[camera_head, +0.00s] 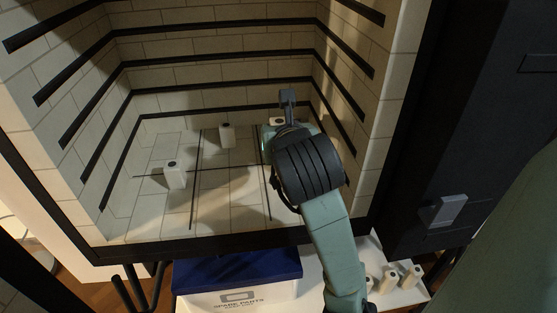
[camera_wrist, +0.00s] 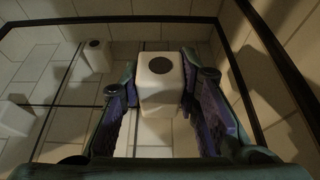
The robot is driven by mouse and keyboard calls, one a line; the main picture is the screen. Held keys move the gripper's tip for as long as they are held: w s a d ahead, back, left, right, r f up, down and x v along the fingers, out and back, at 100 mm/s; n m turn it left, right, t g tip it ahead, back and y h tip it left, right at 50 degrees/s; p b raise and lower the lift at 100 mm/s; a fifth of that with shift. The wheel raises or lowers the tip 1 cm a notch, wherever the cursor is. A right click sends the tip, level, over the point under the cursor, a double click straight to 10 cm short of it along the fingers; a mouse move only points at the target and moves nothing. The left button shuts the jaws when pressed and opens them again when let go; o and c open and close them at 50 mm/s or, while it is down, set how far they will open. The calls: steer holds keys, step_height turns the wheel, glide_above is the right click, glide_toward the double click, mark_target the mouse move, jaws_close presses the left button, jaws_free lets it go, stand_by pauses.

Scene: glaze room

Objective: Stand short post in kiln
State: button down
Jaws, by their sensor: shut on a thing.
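My gripper (camera_wrist: 160,66) is shut on a white short post (camera_wrist: 160,88) with a dark round spot on its top. The fingers close on its left and right sides, and the post looks upright. In the head view my gripper (camera_head: 287,108) is at the back right of the kiln (camera_head: 210,75), and a small part of the held post (camera_head: 277,121) shows. Whether its base touches the kiln floor (camera_head: 225,208) is hidden. Two other white posts stand on the floor: one at back centre (camera_head: 227,135), one at front left (camera_head: 175,175).
Dark lines divide the kiln floor. Dark rods run along the brick walls. Below the opening are a blue-lidded spare parts box (camera_head: 238,272) and a white surface (camera_head: 400,296) with several pale posts (camera_head: 391,280). The dark kiln door (camera_head: 480,130) is at right.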

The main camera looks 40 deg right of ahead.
step_height(320, 180, down, 8)
steer(key=shift+r+b, duration=0.25)
steer(key=shift+b, duration=0.05)
steer(key=shift+f+b, duration=0.3)
steer(key=shift+b, duration=0.1)
steer(key=c, duration=1.2)
jaws_free()
steer(key=shift+r, duration=0.1)
